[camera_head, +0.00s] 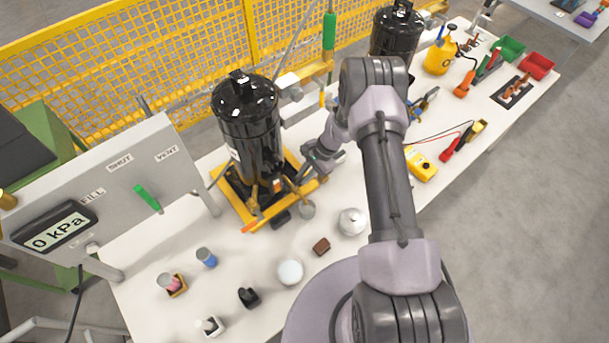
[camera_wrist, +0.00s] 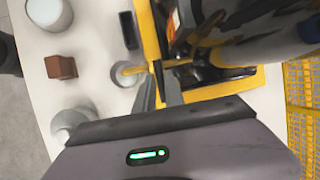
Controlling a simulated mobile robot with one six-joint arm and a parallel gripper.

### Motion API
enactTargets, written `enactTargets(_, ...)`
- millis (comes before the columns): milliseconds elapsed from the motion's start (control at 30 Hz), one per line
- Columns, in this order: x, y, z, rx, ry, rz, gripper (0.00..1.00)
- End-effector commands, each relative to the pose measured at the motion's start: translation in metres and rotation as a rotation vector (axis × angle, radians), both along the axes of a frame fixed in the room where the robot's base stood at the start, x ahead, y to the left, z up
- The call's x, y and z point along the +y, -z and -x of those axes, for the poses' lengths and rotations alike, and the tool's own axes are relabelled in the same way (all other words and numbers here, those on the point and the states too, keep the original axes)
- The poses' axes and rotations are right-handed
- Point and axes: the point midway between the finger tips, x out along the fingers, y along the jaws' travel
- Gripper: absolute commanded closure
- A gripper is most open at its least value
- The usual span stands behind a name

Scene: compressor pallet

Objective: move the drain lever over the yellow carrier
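The yellow carrier (camera_head: 254,222) is a frame on the white table, around the foot of a black compressor (camera_head: 248,125); its edge also shows in the wrist view (camera_wrist: 225,88). A thin ochre bar, which looks like the drain lever (camera_wrist: 143,68), juts from the carrier side, its outer end overlapping a round grey piece (camera_wrist: 122,76) in the wrist view. My gripper (camera_head: 305,175) is low beside the carrier's right side. In the wrist view its two dark fingers (camera_wrist: 159,74) are close together at the bar; whether they grip it is unclear. In the head view the bar is hard to make out.
A brown block (camera_head: 321,246), a white round piece (camera_head: 290,272) and a silver domed piece (camera_head: 352,221) stand near the carrier. A grey gauge panel (camera_head: 110,200) stands left. A second black compressor (camera_head: 396,32) and a yellow meter (camera_head: 421,165) are beyond my arm.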

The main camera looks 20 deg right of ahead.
Motion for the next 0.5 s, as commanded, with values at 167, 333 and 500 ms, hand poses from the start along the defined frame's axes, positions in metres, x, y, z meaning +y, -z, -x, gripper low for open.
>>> enactTargets(167,-0.0001,-0.0002,0.0000,0.000,0.000,0.000,1.00)
enactTargets(333,-0.0001,0.0001,0.0003,0.000,0.007,0.000,1.00)
enactTargets(500,-0.0007,0.0008,0.0019,0.000,0.055,0.000,1.00)
